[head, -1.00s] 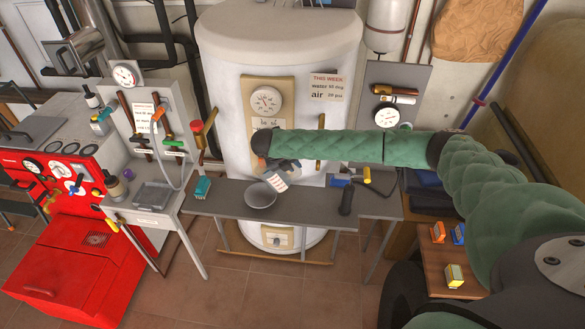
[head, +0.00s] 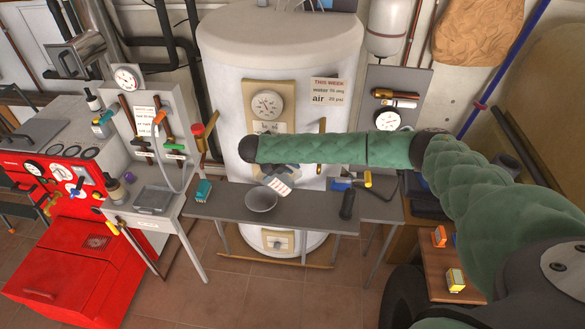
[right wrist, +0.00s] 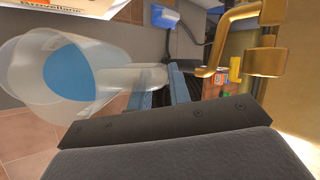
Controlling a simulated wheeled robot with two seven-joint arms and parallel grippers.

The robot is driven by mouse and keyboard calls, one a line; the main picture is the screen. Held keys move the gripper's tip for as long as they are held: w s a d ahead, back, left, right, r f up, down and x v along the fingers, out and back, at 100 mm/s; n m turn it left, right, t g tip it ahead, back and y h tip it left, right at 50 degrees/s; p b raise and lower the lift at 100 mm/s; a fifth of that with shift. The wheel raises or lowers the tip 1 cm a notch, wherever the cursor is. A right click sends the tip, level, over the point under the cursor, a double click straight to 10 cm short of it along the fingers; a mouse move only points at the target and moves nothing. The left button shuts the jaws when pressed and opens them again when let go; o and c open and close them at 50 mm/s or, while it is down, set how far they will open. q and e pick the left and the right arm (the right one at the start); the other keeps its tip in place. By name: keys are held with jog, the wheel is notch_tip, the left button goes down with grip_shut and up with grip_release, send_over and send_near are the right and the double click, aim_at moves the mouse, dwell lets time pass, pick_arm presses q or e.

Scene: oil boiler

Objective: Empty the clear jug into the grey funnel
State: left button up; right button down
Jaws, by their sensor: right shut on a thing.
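The clear jug (right wrist: 62,72) fills the left of the right wrist view. It is see-through, lies tilted in that picture and shows a blue patch inside. My right gripper (right wrist: 178,86) is shut on the jug's handle side. In the head view my right gripper (head: 274,170) is a small grey shape below the end of the green arm, above the bench. The jug is hard to make out there. A grey round bowl-like thing, apparently the grey funnel (head: 260,200), is on the bench just below the gripper. My left gripper is in neither view.
The narrow grey bench (head: 225,210) stands before the white boiler (head: 290,50). It carries a teal brush-like thing (head: 203,190) and a black-handled tool (head: 347,205). Brass pipework (right wrist: 265,60) is close to the gripper in the wrist view. A red burner (head: 65,270) stands left.

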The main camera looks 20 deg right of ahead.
aim_at(282, 176)
jog(key=shift+w+a+r+h, duration=0.1)
jog(key=shift+h, duration=0.2)
jog(key=shift+a, duration=0.15)
jog(key=shift+w+a+r+g+h, duration=0.1)
jog(key=shift+w+a+g+h, duration=0.3)
jog(key=shift+a+h, duration=0.25)
jog(key=shift+n+h, duration=0.25)
jog(key=shift+n, duration=0.05)
jog(key=shift+a, duration=0.15)
dwell(0.9)
jog(key=shift+w+a+h, duration=0.25)
jog(key=shift+a+h, duration=0.1)
jog(key=shift+h, duration=0.15)
jog(key=shift+w+a+f+g, duration=0.1)
jog(key=shift+f+g, duration=0.1)
jog(key=shift+g, duration=0.1)
